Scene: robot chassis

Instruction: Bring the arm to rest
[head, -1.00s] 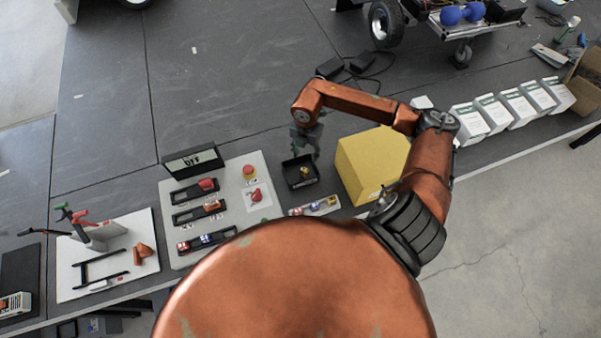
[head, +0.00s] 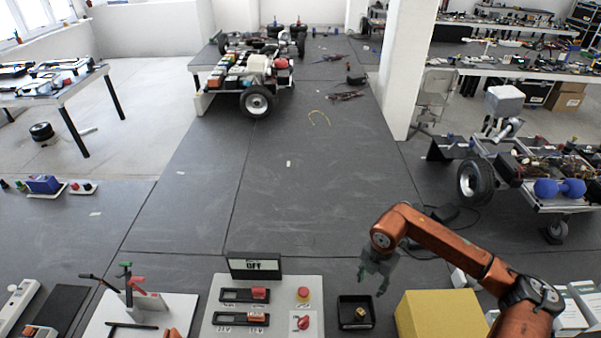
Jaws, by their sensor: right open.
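My right arm (head: 440,241) is orange and comes in from the lower right in the head view. Its right gripper (head: 373,284) is dark grey and open, and points down. It appears above and just behind a small black tray (head: 343,313) that holds a small brass-coloured part (head: 361,314). I see nothing between the fingers. My left gripper is not in view.
A yellow box (head: 440,315) stands right of the tray, below my forearm. A light panel (head: 284,286) with switches and an "OFF" display (head: 254,266) lies to the left. A wheeled chassis (head: 535,180) is at the right. The dark tabletop's middle is mostly clear.

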